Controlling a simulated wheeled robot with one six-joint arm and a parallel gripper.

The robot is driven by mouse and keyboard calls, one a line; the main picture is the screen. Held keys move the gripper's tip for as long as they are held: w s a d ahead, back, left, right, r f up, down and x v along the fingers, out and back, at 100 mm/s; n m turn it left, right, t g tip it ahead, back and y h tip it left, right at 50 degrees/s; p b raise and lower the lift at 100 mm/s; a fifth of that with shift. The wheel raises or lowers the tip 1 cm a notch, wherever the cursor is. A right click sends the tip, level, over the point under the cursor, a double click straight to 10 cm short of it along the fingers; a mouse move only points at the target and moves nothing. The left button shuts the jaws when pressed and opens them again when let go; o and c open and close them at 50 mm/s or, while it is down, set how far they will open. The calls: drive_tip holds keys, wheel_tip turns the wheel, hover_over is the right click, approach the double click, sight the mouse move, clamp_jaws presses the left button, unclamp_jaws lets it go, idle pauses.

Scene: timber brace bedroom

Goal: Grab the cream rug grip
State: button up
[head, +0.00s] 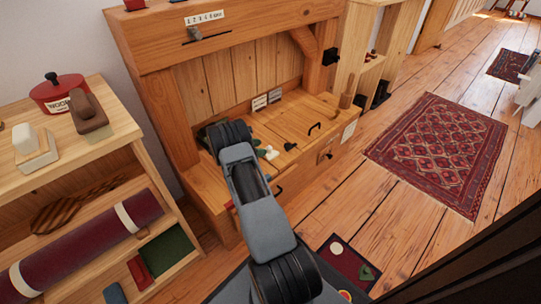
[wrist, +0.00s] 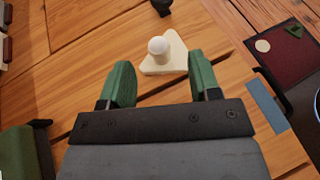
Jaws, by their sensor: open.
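The cream rug grip (wrist: 165,58), a flat triangular piece with a round knob on top, lies on the wooden surface in the wrist view. In the head view the cream rug grip (head: 268,153) shows small on the wooden bench, just beyond my arm. My gripper (wrist: 162,80) has two green fingers spread apart with nothing between them. The grip is just ahead of the fingertips, roughly centred between them, and appears apart from them. In the head view the fingers are mostly hidden behind my arm.
A dark piece (head: 290,146) lies right of the grip on the bench, near a black handle (head: 314,128). A wooden shelf (head: 110,140) stands at left. A small dark red mat (head: 345,262) with coloured pieces is in front. A patterned rug (head: 440,150) lies on the floor at right.

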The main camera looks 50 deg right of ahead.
sight(268, 148)
drive_tip(key=b+x, duration=0.3)
drive_tip(key=x, duration=0.1)
drive_tip(key=shift+d+f, duration=0.3)
drive_tip(key=shift+s+d, duration=0.2)
drive_tip(key=shift+d, duration=0.1)
drive_tip(key=shift+c, duration=0.4)
drive_tip(key=c, duration=0.9)
